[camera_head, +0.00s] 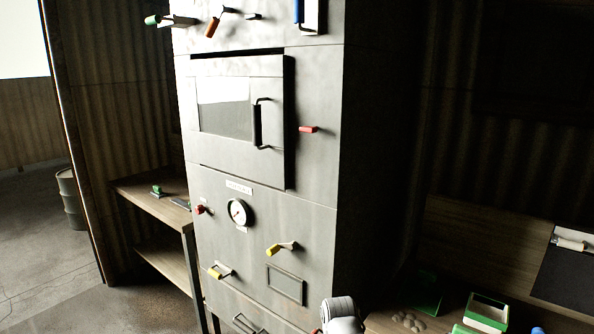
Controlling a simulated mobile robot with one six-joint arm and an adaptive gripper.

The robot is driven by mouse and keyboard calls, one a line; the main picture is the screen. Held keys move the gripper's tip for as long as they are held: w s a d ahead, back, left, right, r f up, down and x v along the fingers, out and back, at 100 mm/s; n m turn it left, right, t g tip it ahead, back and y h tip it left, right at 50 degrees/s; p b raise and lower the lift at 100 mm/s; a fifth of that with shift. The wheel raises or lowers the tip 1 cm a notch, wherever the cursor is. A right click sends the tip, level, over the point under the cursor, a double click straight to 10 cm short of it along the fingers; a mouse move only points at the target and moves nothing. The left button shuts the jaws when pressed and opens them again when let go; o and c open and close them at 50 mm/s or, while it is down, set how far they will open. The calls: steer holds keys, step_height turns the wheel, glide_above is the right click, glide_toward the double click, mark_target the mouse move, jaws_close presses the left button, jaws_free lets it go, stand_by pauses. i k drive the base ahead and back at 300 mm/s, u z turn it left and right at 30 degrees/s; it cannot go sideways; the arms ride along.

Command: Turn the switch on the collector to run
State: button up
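A tall grey metal cabinet (318,175) stands in the middle, and I cannot tell whether it is the collector. Its small white label (239,187) is too blurred to read. Controls on its front include a red knob (200,209), a red handle (308,129), and two yellow-tipped levers, one upper (280,249) and one lower (217,271). Higher up are a green-tipped lever (155,20), an orange-tipped lever (213,26) and a blue handle (298,11). No switch marked run is readable. My gripper is not in view; a pale rounded part at the bottom edge looks like my arm.
The cabinet's windowed door (223,103) appears shut, with a dark handle (258,124). A round gauge (240,213) sits below it. A wooden shelf unit (150,200) stands left, with open floor beyond. A bench (480,245) at right holds a green-and-white box (486,312).

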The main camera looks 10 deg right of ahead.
mark_target(199, 209)
steer(key=k, duration=1.3)
steer(key=u, duration=0.25)
steer(key=i, duration=0.4)
steer(key=u, duration=0.75)
steer(key=i, duration=1.8)
steer(key=z, duration=0.7)
